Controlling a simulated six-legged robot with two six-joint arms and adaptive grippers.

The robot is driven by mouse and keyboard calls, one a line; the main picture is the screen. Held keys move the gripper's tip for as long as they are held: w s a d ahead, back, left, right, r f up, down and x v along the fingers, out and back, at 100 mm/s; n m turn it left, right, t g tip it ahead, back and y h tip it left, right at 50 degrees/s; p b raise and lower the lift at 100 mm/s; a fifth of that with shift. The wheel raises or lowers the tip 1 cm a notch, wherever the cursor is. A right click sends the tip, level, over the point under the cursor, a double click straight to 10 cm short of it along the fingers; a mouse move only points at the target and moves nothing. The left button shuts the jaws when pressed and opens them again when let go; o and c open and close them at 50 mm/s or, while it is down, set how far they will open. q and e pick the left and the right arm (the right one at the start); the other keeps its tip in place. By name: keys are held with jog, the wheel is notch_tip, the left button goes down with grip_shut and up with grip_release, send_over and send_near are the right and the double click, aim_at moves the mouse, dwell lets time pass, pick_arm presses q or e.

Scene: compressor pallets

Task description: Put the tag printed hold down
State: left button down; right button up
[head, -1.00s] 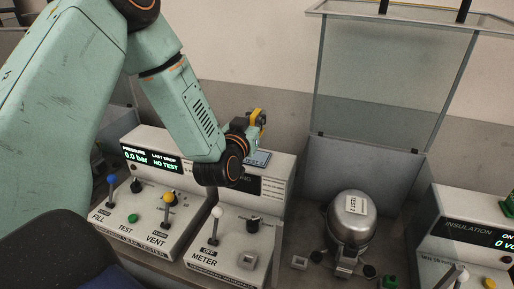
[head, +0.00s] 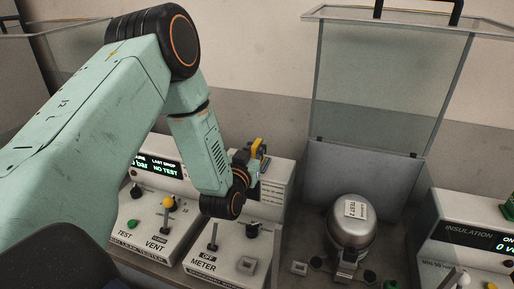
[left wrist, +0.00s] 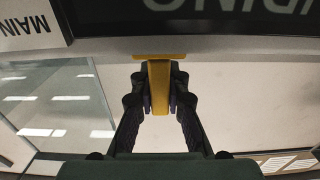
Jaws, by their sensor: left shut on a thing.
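My left gripper (head: 257,150) is over the white bench unit with the METER switch, mostly behind its own wrist in the head view. In the left wrist view my left gripper (left wrist: 160,95) is shut on a narrow yellow piece (left wrist: 159,88), seen nearly edge-on. The yellow piece also shows at the fingers in the head view (head: 256,147). No print can be read on it, so I cannot confirm that it is the hold tag. My right gripper is not in view.
A silver compressor (head: 350,240) labelled TEST 2 stands in a grey bay with a raised clear lid (head: 390,80). The leak tester (head: 150,225) is at left, the METER unit (head: 225,250) beside it, the insulation tester (head: 470,235) at right.

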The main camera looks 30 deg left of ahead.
pick_arm(q)
jog(key=c, duration=1.4)
grip_release()
jog(key=shift+a+f, duration=0.2)
jog(key=shift+c, duration=0.2)
jog(key=shift+o, duration=0.4)
jog(key=shift+s+r, duration=0.1)
jog(key=shift+d, duration=0.15)
jog(key=shift+r, duration=0.15)
jog(key=shift+s, duration=0.25)
jog(key=v, duration=1.1)
jog(key=shift+s, duration=0.2)
jog(key=shift+d, duration=0.1)
